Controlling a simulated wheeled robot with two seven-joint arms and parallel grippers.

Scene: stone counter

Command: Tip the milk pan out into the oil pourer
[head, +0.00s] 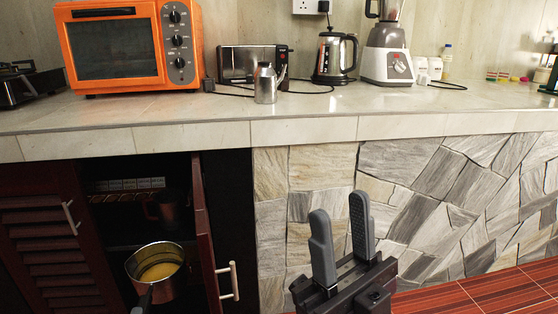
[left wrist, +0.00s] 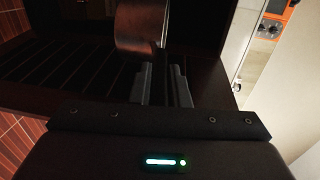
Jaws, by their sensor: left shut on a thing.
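The milk pan (head: 176,285) is a metal pan with yellow liquid in it, in front of the open cabinet in the head view. Its handle points down toward the bottom edge. In the left wrist view the pan (left wrist: 138,28) shows as a coppery side beyond the fingers. My left gripper (left wrist: 163,72) is shut on the pan's handle; the grip itself is dark. The oil pourer (head: 265,84), a small silver can with a spout, stands upright on the counter, above and right of the pan. My right gripper (head: 339,208) is open and empty in front of the stone wall.
The cabinet door (head: 205,240) stands open just right of the pan. A dark pot (head: 166,211) is inside the cabinet. The counter edge (head: 200,135) runs above. A toaster (head: 250,62), a kettle (head: 334,58) and an orange oven (head: 115,50) stand around the pourer. The counter front is clear.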

